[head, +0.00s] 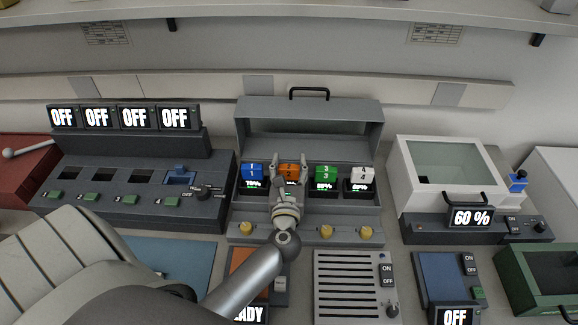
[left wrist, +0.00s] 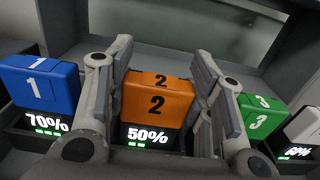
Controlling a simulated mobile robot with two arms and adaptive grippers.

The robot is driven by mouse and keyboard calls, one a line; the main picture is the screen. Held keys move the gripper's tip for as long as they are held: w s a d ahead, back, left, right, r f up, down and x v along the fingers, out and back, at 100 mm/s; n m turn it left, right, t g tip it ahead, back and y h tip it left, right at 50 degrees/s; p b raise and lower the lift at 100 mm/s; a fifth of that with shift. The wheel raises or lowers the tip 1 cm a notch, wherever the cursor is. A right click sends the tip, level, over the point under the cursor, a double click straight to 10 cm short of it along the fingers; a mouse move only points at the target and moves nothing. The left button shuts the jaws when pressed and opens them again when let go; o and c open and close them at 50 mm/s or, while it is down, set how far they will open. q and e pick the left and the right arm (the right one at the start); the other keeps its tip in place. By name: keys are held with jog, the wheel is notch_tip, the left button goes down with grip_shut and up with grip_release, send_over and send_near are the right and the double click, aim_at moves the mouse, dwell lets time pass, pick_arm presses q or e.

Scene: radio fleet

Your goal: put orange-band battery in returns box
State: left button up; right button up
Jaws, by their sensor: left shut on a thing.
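The orange battery (head: 288,169), marked 2, stands upright in the second bay of the grey charger (head: 306,118) in the head view. It also shows large in the left wrist view (left wrist: 157,100), above a 50% readout. My left gripper (head: 289,158) reaches over it from the front. Its two fingers stand on either side of the battery, shut on it. My right gripper is not in view. I cannot tell which container is the returns box.
A blue battery (head: 251,171) stands left of the orange one; a green (head: 325,173) and a white battery (head: 362,174) stand to the right, close by. The charger's lid is raised behind them. A white box with a window (head: 447,160) stands to the right, a green box (head: 549,279) at front right.

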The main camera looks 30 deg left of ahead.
pick_arm(q)
jog(key=shift+f, duration=0.25)
jog(key=o, duration=1.1)
jog(key=shift+r, duration=0.1)
jog(key=shift+c, duration=0.2)
jog(key=shift+r, duration=0.15)
jog(key=b+v, duration=0.3)
jog(key=v, duration=0.9)
jog(key=shift+b, duration=0.3)
